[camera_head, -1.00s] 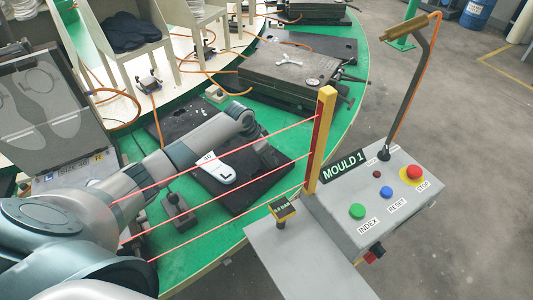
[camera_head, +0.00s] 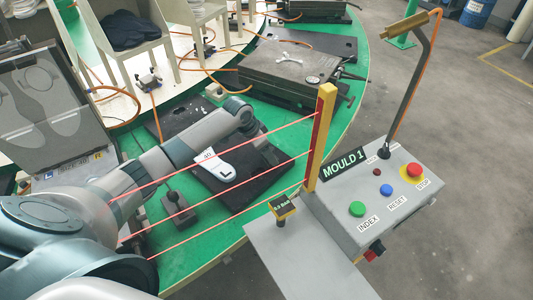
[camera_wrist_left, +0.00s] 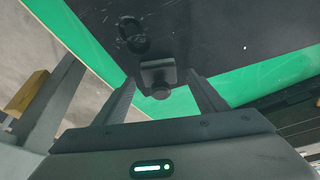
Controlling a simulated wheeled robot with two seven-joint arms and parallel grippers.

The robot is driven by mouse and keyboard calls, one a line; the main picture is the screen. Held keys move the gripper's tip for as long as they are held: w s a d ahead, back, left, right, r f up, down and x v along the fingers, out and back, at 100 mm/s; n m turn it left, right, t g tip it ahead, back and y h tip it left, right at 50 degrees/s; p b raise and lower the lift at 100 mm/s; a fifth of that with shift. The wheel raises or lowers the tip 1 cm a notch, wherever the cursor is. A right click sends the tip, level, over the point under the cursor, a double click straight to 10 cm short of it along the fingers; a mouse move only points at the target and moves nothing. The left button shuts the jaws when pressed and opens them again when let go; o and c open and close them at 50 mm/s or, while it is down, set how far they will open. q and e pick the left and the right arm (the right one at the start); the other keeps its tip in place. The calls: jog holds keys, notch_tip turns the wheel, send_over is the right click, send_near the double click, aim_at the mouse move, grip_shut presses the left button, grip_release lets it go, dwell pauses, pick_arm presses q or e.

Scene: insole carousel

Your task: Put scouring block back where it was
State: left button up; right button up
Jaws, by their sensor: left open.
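My left gripper (camera_head: 268,153) hangs by the right edge of the near black plate (camera_head: 238,196), its fingers mostly hidden in the head view. In the left wrist view the gripper (camera_wrist_left: 160,88) has its two fingers spread apart. A small dark block with a round knob (camera_wrist_left: 157,75) shows between them, at the plate's edge over a green strip. It may be the scouring block; I cannot tell for certain, and I see no finger closed on it. A white insole marked L (camera_head: 215,166) lies on the plate. My right gripper is not in view.
A grey control box (camera_head: 372,205) and a yellow post (camera_head: 321,140) stand at the right, with red beams crossing in front of the plate. A dark knobbed fixture (camera_head: 177,208) stands on the green table (camera_head: 215,238). A closed mould (camera_head: 290,72) lies behind.

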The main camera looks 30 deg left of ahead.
pick_arm(q)
jog(key=b+v, duration=0.2)
jog(key=v, duration=0.9)
jog(key=shift+r, duration=0.1)
dwell(0.4)
